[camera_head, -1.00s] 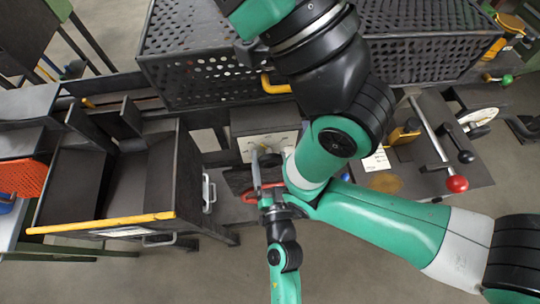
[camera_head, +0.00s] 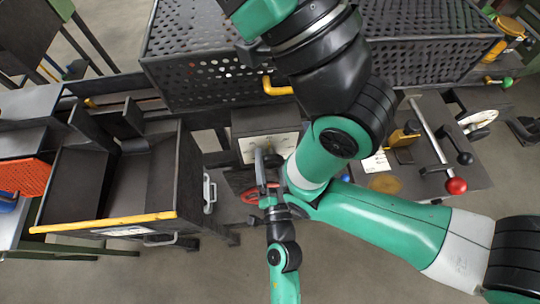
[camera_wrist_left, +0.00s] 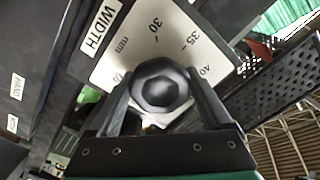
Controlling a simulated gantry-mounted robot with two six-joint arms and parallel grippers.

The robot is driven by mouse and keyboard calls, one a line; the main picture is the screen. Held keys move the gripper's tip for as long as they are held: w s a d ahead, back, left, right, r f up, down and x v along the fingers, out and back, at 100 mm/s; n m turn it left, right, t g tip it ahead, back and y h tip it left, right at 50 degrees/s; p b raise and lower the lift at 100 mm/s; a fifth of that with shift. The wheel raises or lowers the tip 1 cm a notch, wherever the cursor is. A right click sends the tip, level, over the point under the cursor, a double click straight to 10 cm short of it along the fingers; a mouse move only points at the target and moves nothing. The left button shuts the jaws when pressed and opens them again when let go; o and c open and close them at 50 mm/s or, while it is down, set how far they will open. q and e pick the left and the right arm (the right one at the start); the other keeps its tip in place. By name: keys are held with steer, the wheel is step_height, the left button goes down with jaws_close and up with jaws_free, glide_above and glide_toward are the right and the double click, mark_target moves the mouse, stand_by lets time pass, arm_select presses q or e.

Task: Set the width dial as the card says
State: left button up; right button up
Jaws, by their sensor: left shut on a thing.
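The width dial is a dark, faceted round knob (camera_wrist_left: 162,86) on a pale scale plate (camera_wrist_left: 150,40). The plate shows 30, 35, 40 and mm, beside a WIDTH label (camera_wrist_left: 98,26). My left gripper (camera_wrist_left: 163,100) has one finger on each side of the knob and is shut on it. The knob's pointer is hidden or cannot be made out. In the head view the left gripper (camera_head: 266,168) is at the dial plate (camera_head: 254,148), partly covering it. A white card (camera_head: 376,162) lies to the right; its writing is too small to read. My right gripper is not in view.
A red ring-shaped handwheel (camera_head: 251,195) sits just below the dial box. A red-knobbed lever (camera_head: 456,186) is on the right bench. A dark open bin with a yellow edge (camera_head: 105,223) stands at left, and perforated guards (camera_head: 210,60) run behind.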

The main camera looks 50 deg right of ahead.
arm_select(q)
steer(key=o, duration=1.2)
steer(key=shift+c, duration=0.2)
steer(key=p+v, duration=0.1)
steer(key=v, duration=1)
steer(key=shift+s+a, duration=0.2)
steer(key=shift+w, duration=0.1)
